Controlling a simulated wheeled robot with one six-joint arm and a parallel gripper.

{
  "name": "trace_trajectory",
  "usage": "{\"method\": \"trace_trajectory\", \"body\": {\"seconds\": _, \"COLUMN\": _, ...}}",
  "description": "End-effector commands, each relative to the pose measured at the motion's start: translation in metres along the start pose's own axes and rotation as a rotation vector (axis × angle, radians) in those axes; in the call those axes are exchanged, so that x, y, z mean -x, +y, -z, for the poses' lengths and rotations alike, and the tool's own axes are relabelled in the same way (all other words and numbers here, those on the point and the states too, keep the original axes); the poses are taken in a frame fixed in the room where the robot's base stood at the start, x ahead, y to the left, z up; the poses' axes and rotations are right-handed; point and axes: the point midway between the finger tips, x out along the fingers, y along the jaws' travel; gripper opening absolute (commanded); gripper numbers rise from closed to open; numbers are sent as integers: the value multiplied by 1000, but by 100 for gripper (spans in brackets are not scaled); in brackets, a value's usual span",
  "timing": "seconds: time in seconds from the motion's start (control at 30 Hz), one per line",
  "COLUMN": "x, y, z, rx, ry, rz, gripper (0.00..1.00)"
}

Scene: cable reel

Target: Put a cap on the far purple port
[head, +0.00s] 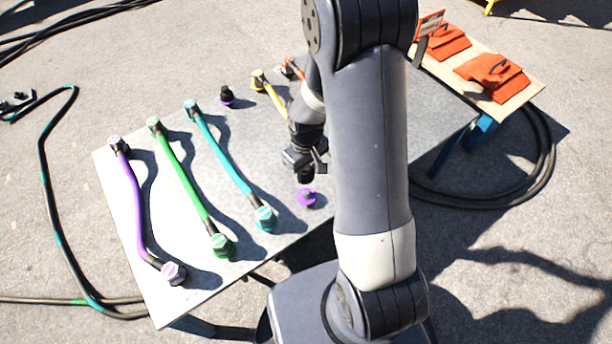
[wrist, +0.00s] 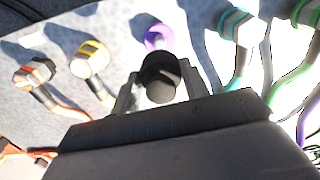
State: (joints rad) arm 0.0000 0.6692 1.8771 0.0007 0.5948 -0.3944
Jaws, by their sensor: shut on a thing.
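My gripper (head: 304,163) is shut on a black cap (wrist: 160,78), which sits between the two fingers in the wrist view. The cap also shows as a dark piece under the fingers in the head view (head: 305,176). A bare purple port (head: 306,197) is on the near side of the table, just below the cap in the picture. Its purple ring also shows just beyond the cap in the wrist view (wrist: 159,38). The cap looks apart from it, but the height gap is unclear. Another purple port (head: 227,96), at the far edge, has a black piece on top.
Purple (head: 135,205), green (head: 184,180) and teal (head: 222,158) cables lie across the grey table (head: 190,275) to the left. Yellow (head: 270,92) and orange (head: 291,67) ones are partly hidden by my arm. A side bench (head: 520,92) holds orange cloths.

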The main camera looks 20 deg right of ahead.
Motion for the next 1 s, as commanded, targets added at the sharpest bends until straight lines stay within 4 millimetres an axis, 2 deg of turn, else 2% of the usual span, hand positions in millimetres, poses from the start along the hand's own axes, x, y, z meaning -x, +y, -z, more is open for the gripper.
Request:
{"method": "trace_trajectory", "body": {"seconds": 0.27, "x": -11, "y": 0, "z": -1, "rx": 5, "ry": -1, "rz": 0, "gripper": 15}}
{"method": "trace_trajectory", "body": {"seconds": 0.8, "x": -73, "y": 0, "z": 0, "rx": 5, "ry": -1, "rz": 0, "gripper": 15}}
{"method": "trace_trajectory", "body": {"seconds": 1.0, "x": -87, "y": 0, "z": -1, "rx": 5, "ry": -1, "rz": 0, "gripper": 15}}
